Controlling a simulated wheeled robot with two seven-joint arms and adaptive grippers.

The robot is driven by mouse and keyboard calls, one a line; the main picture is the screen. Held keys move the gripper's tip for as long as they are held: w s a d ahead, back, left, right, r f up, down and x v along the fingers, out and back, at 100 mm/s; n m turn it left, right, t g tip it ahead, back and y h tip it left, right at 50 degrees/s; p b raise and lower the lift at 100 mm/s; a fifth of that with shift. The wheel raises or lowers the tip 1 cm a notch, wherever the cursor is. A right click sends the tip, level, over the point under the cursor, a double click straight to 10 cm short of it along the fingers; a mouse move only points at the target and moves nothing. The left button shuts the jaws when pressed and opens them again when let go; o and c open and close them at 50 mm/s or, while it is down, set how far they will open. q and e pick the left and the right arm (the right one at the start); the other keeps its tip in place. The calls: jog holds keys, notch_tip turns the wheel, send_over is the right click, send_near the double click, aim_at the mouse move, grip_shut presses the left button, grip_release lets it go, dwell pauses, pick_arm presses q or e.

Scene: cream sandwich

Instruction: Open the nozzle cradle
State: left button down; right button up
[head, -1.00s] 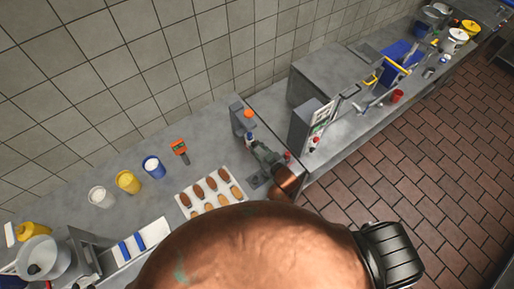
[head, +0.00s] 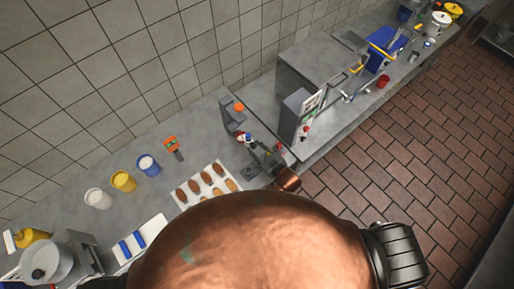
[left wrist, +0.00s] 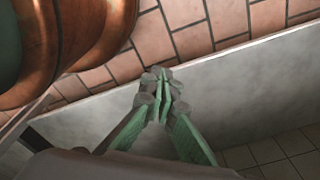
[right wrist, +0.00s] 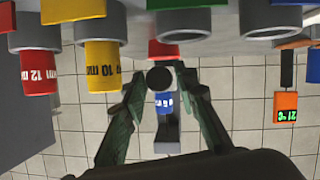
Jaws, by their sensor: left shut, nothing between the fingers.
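My right gripper (head: 254,147) is over the counter beside a grey upright block (head: 232,114) with an orange top. In the right wrist view its two green fingers (right wrist: 159,78) stand apart. A dark round end (right wrist: 160,78) and a small blue-labelled piece (right wrist: 163,102) show in the gap; I cannot tell whether the fingers touch them. Nozzle-like pieces hang at the top, including a red one marked 12 mm (right wrist: 38,75) and a yellow one marked 10 mm (right wrist: 101,72). I cannot tell which part is the cradle. My left gripper (left wrist: 163,82) is shut and empty beside a grey counter edge.
A tray (head: 178,197) of brown pastry shells lies left of the right gripper. A larger grey machine (head: 290,104) stands to the right. Brown floor tiles (head: 420,170) are clear.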

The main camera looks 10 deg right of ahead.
jog(key=shift+o, duration=1.4)
pick_arm(q)
jog(key=shift+w+d, duration=0.1)
jog(key=shift+w, duration=0.25)
pick_arm(e)
jog(key=v, duration=1.2)
jog(key=shift+r, duration=0.1)
